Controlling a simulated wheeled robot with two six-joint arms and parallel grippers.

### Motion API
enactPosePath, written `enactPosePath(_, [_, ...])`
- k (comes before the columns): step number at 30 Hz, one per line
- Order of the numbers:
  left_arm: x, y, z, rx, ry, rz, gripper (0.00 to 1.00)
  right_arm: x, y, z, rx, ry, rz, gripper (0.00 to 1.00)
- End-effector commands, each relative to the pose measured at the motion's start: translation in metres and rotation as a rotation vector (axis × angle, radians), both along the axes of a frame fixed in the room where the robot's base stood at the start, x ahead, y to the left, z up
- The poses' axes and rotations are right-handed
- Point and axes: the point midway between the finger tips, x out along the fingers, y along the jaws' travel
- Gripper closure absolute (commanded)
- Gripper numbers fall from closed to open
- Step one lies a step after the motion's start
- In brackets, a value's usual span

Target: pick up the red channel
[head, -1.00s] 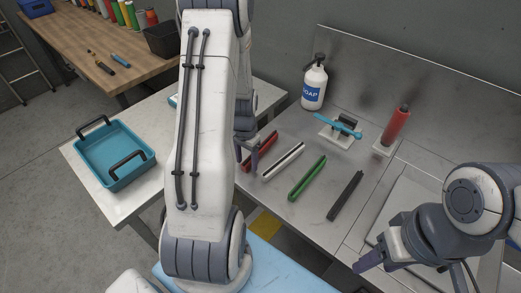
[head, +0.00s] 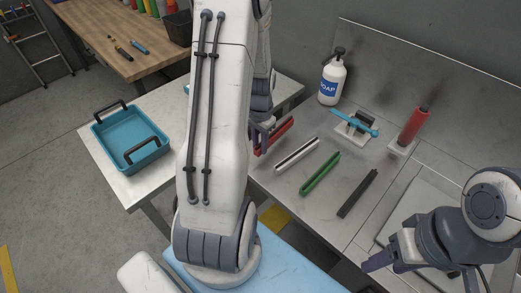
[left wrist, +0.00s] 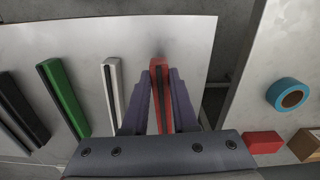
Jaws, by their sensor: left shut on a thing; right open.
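The red channel (head: 279,135) is a long narrow bar at the left end of a row of channels on the metal worktop. My left gripper (head: 262,130) is shut on it, partly hidden by my left arm in the head view. In the left wrist view the red channel (left wrist: 159,68) stands between the two fingers of my left gripper (left wrist: 158,95), its far end sticking out past them. I cannot tell for certain whether it is clear of the worktop. My right gripper (head: 384,253) is open and empty at the lower right.
White (head: 296,155), green (head: 320,173) and black (head: 358,193) channels lie to the right. A soap bottle (head: 332,80), a blue item on a stand (head: 355,124) and a red cylinder (head: 414,125) stand behind. A blue tray (head: 130,143) sits on the left table.

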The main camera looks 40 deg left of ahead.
Motion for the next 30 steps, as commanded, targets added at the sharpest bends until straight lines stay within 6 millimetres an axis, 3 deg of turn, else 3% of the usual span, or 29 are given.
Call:
enactPosePath(9, [0.017,-0.066,0.045,0.002,-0.005,-0.008,1.0,0.0,0.0,-0.011,0.0,0.0,0.0,0.43])
enactPosePath(15, [0.024,-0.098,0.065,0.001,-0.004,-0.005,1.0,0.0,0.0,-0.014,0.0,0.0,0.0,0.43])
enactPosePath(21, [0.027,-0.112,0.079,0.0,-0.001,-0.001,1.0,0.0,0.0,-0.01,0.0,0.0,0.0,0.43])
enactPosePath(30, [0.027,-0.114,0.105,0.0,-0.001,0.0,1.0,0.0,0.0,0.014,0.0,0.0,0.0,0.43])
